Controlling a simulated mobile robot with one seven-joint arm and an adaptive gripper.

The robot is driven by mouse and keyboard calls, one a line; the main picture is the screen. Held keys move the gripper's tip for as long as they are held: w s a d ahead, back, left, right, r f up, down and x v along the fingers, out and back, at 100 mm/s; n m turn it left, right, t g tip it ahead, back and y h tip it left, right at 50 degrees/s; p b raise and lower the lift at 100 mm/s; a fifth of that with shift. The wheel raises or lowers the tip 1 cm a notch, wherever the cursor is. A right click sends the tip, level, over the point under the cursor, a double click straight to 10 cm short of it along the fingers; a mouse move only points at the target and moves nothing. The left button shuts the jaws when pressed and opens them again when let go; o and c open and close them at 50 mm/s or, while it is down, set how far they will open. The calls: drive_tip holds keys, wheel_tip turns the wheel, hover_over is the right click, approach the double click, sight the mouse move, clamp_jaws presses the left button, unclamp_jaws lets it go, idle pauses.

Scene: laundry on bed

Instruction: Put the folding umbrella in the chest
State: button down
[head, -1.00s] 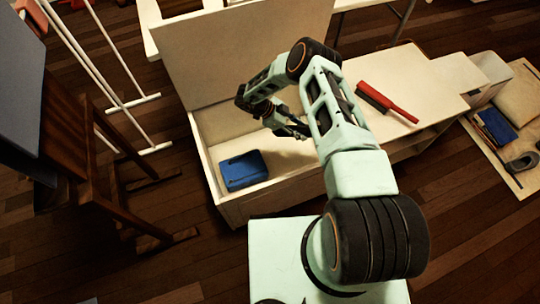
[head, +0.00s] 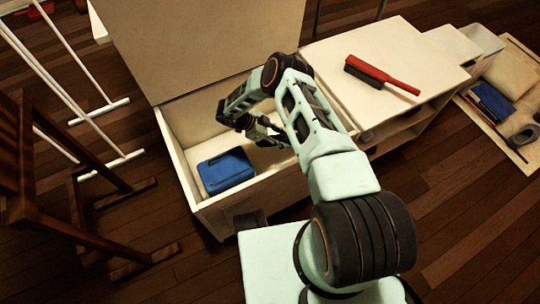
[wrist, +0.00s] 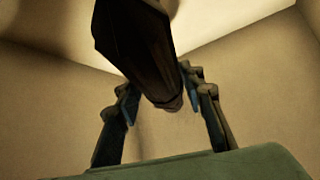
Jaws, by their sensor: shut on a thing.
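The chest (head: 205,212) is a pale box with its lid (head: 205,45) standing open at the back. My gripper (head: 266,131) is over the right part of its open compartment, pointing in past the rim. In the wrist view, my gripper (wrist: 160,92) is closed around a dark, rod-like thing, the folding umbrella (wrist: 145,50). It runs from the top of the picture down between the fingers. Pale walls, apparently the chest's inside, surround it. In the head view the umbrella is too small and dark to tell from the fingers.
A blue pouch (head: 226,171) lies in the chest at the left. A red-handled brush (head: 381,75) lies on the pale top (head: 410,45) to the right. A wooden chair (head: 70,215) and a white rack (head: 95,115) stand at left. A mat with several items lies far right.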

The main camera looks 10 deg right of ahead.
drive_tip(key=shift+f+b, duration=1.3)
drive_tip(key=shift+f, duration=2.3)
drive_tip(key=shift+f, duration=0.15)
drive_tip(key=c, duration=1.3)
unclamp_jaws()
drive_tip(key=shift+o, duration=0.2)
drive_tip(key=shift+a+r, duration=0.15)
drive_tip(key=shift+r, duration=0.15)
drive_tip(key=p+v, duration=0.2)
drive_tip(key=v, duration=0.9)
drive_tip(key=shift+w+a+r+p, duration=0.1)
drive_tip(key=shift+a+r+p, duration=0.1)
drive_tip(key=shift+p, duration=0.1)
